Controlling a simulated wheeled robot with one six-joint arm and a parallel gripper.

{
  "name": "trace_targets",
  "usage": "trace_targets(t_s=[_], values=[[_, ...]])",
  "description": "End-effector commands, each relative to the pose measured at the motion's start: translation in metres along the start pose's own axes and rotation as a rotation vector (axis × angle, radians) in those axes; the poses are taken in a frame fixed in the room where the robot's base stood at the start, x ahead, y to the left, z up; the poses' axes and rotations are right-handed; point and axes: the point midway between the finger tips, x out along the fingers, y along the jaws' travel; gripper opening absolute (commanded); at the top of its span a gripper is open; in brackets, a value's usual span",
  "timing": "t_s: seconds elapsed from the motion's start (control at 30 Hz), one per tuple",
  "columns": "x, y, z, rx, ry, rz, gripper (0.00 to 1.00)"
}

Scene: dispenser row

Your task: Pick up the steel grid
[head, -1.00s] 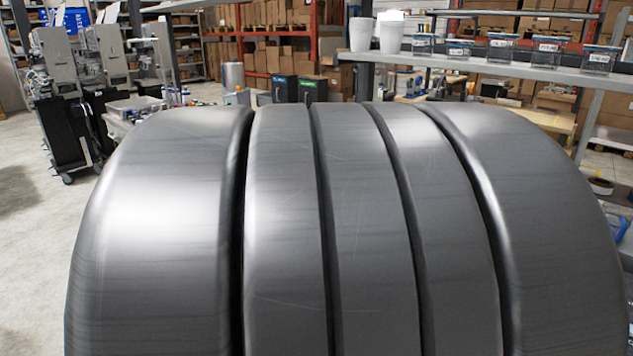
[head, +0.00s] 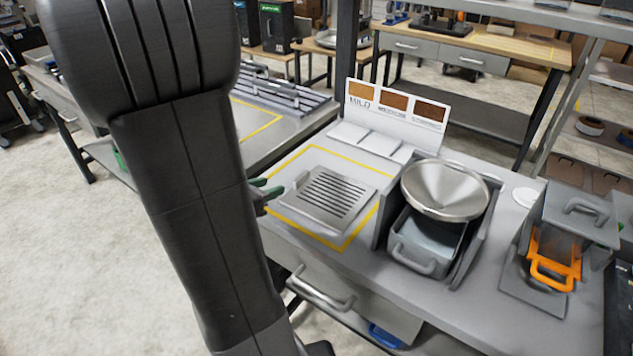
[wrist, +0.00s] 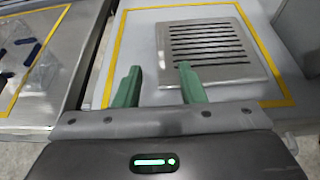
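The steel grid (head: 330,197) is a flat square metal plate with dark parallel slots. It lies inside a yellow outlined square on the grey bench. In the wrist view the steel grid (wrist: 211,52) lies just beyond my fingers, a little to the right. My gripper (head: 268,190) is at the left edge of the yellow square, partly hidden behind my arm. In the wrist view my gripper (wrist: 160,82) shows two green fingers spread apart with nothing between them. The right fingertip overlaps the grid's near left edge in the picture; I cannot tell whether they touch.
Right of the grid stand a steel funnel (head: 445,190) and a grey drawer bin (head: 425,245). A sign with brown samples (head: 396,105) stands behind. An orange-handled dispenser (head: 553,262) is further right. Another bench (head: 262,150) with a rack lies to the left.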

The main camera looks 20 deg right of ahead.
Motion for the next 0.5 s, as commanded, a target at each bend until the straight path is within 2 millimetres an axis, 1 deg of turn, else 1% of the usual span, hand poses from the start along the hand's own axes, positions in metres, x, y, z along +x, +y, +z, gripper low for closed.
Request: trace_targets(t_s=[0.17, 0.3, 0.4, 0.5], values=[[0.028, -0.002, -0.001, -0.001, 0.003, -0.007, 0.36], [0.054, -0.002, -0.001, -0.002, 0.002, -0.006, 0.36], [0.069, -0.001, 0.0, -0.002, 0.002, -0.003, 0.36], [0.078, 0.0, 0.0, -0.001, 0.0, -0.001, 0.36]])
